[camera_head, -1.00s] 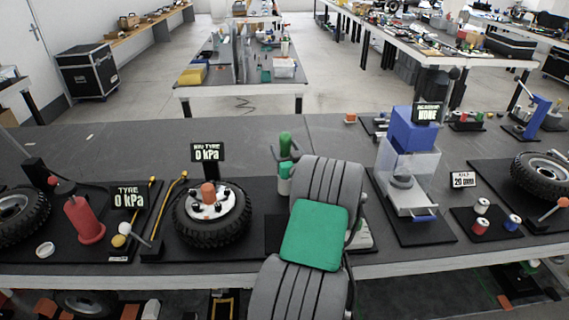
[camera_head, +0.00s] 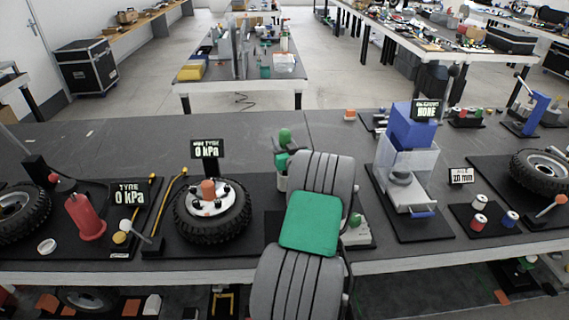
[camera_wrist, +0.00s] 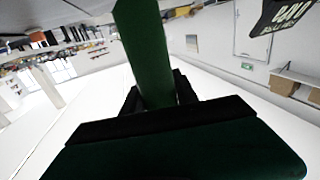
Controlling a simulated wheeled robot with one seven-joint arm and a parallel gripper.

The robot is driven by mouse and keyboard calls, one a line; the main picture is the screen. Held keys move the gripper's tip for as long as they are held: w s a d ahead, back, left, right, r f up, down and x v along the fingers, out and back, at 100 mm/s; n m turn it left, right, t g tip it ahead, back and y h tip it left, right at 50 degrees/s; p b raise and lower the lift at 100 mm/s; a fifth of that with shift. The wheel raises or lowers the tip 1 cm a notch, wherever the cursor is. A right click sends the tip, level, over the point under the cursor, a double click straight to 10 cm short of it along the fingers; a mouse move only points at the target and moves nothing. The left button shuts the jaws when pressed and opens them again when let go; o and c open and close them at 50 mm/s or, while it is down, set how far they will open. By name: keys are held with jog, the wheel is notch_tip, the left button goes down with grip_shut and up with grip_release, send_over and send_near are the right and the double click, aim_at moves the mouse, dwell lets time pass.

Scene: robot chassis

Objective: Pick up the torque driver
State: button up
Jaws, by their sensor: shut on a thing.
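The torque driver shows as a thick green handle (camera_wrist: 143,45) in the wrist view. It stands between the two dark fingers of my gripper (camera_wrist: 160,95), which is shut on it; its upper part runs out of the frame. In the head view a rounded green end (camera_head: 285,136) sticks up just beyond my grey and green arm, at the middle of the bench. My gripper (camera_head: 289,148) is mostly hidden there behind the arm. Another green part with a white body shows just below, partly covered by my arm. I cannot tell whether the driver touches it.
A red conical object (camera_head: 85,217) is farther left. A clear case with a blue top (camera_head: 408,127) stands to the right. The bench behind is mostly bare.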

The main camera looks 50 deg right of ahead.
grip_shut()
jog(key=shift+r, duration=0.2)
notch_tip(320, 180, up, 19)
dwell(0.7)
jog(key=shift+w, duration=0.1)
dwell(1.1)
